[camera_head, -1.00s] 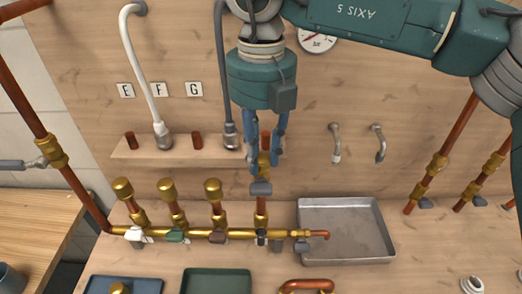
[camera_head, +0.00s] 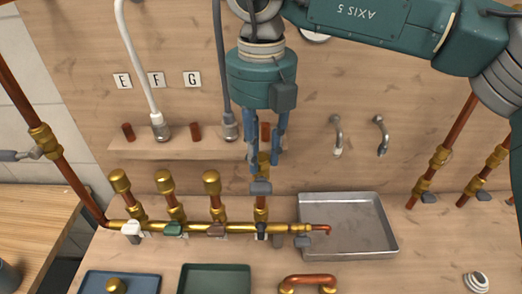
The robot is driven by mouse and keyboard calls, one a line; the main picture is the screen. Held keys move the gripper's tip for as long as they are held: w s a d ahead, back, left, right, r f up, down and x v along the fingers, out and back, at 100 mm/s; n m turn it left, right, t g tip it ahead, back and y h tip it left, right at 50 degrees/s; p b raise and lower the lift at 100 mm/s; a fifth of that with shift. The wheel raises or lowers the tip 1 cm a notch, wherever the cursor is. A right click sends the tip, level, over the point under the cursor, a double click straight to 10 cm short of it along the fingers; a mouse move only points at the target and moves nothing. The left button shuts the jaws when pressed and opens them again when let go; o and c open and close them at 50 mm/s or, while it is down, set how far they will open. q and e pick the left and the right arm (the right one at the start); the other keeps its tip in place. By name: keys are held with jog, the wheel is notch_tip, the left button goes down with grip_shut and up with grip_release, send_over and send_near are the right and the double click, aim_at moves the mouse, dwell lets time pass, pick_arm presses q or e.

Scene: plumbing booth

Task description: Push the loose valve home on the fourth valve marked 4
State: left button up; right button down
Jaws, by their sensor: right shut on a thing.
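The loose valve has a brass body (camera_head: 263,160) and a grey handle (camera_head: 261,188). My right gripper (camera_head: 264,168) is shut on it from above, with blue fingers on either side. The valve is upright above the fourth branch from the left, whose copper pipe (camera_head: 261,205) rises from the brass manifold (camera_head: 196,228). Whether the valve is fully seated on this pipe cannot be told. A black handle (camera_head: 261,230) sits on the manifold at this branch; no number 4 is legible. My left gripper is not in view.
Three brass-capped branches (camera_head: 166,183) stand left of the held valve. A grey metal tray (camera_head: 365,247) lies close to its right. Behind it is a wooden shelf (camera_head: 170,150) with copper stubs and hoses. Blue and green trays (camera_head: 215,272) lie in front.

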jog(key=shift+s+f, duration=0.1)
jog(key=c, duration=1.3)
grip_release()
jog(key=shift+c, duration=0.2)
notch_tip(320, 180, up, 12)
notch_tip(320, 180, up, 6)
jog(key=p, duration=0.5)
jog(key=shift+p, duration=0.3)
